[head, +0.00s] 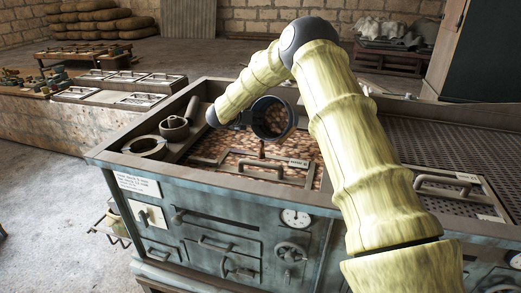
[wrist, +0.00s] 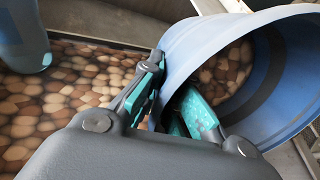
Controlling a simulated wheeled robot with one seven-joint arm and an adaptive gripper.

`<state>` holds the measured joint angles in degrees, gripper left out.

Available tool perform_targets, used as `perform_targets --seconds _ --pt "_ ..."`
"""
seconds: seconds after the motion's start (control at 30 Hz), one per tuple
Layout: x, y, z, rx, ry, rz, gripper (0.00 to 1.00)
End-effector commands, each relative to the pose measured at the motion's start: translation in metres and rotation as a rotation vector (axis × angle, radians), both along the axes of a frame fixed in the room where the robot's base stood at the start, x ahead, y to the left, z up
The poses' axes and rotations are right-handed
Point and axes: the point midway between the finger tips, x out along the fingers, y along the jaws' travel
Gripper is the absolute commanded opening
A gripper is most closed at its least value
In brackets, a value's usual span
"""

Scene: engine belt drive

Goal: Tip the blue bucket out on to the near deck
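The blue bucket (head: 272,118) is tilted on its side above a brown pebbled deck (head: 240,160), its dark mouth toward the head camera. In the wrist view the bucket (wrist: 210,45) fills the right side. My gripper (wrist: 172,100) has one teal finger outside the bucket wall and one inside, with the wall between them. In the head view my gripper (head: 238,119) is at the bucket's left side. Brown pebble shapes show within the bucket's mouth; I cannot tell whether they are contents. The bucket's underside is hidden.
A metal cup (head: 175,129) and a ring (head: 145,147) sit at the bed's left end. A framed hatch with a handle (head: 262,169) lies in front of the bucket. A perforated plate (head: 450,150) is to the right, behind my arm.

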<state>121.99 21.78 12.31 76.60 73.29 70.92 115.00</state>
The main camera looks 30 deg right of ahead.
Motion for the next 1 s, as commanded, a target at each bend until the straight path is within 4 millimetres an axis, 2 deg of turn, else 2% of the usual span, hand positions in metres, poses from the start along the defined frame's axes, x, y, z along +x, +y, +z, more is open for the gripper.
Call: perform_targets --seconds 1.0 --pt "0.0005 0.002 0.0053 -0.038 -0.017 0.001 0.0"
